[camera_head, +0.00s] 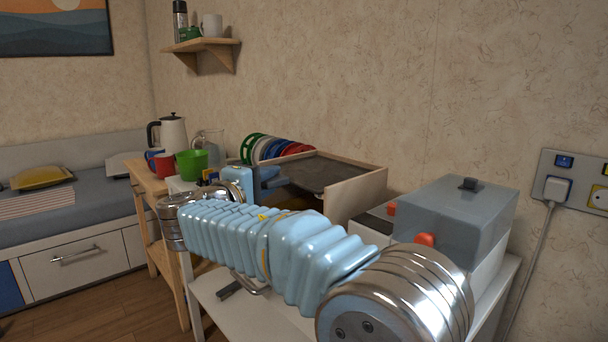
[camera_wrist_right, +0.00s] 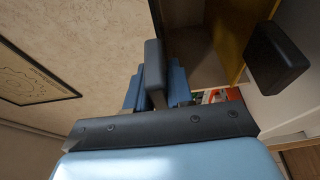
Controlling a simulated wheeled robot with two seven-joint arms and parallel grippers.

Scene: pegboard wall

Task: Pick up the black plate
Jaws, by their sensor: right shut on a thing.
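I cannot make out a black plate in either view. Several plates (camera_head: 275,149) in green, white, blue and red stand on edge at the back of the white counter, behind a wooden box. My right arm reaches across from the right. Its gripper (camera_head: 265,178) is at the left end of the wooden box (camera_head: 358,194), partly hidden by my wrist. In the right wrist view the two black fingers (camera_wrist_right: 217,62) stand apart, with brown and yellowish wooden panels between and beyond them. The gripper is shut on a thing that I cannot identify. My left gripper is out of view.
A grey-lidded box (camera_head: 458,215) stands to the right on the counter. A green bowl (camera_head: 192,164), a red mug (camera_head: 163,166) and a kettle (camera_head: 172,134) stand on the wooden table at left. A small shelf (camera_head: 205,45) hangs above. The floor at left is clear.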

